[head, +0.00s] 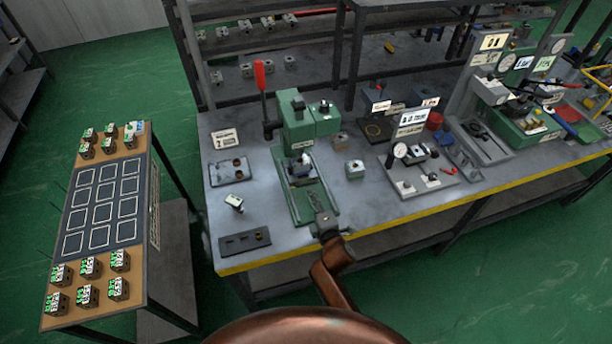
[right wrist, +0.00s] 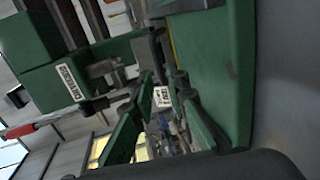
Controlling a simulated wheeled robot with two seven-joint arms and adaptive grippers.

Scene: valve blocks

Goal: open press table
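The green press (head: 297,125) stands on the workbench, with a long red-handled lever (head: 261,78) on its left side. Its low green table (head: 291,201) runs out toward the bench's front edge, and a grey metal fixture (head: 301,167) sits over it under the press head. My right gripper (head: 318,200) is over the front right end of the table. In the right wrist view, the right gripper (right wrist: 162,82) shows two separated fingers with a gap, and a small white label (right wrist: 162,97) appears between them. I cannot tell whether the fingers touch the table. My left gripper is not in view.
A grey tray (head: 230,181), a dark slotted plate (head: 245,242) and a small block (head: 354,169) lie around the press. A gauge fixture (head: 418,185) stands to its right. A side stand (head: 150,215) with several green-and-white blocks is at left. The bench has a yellow front edge (head: 245,264).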

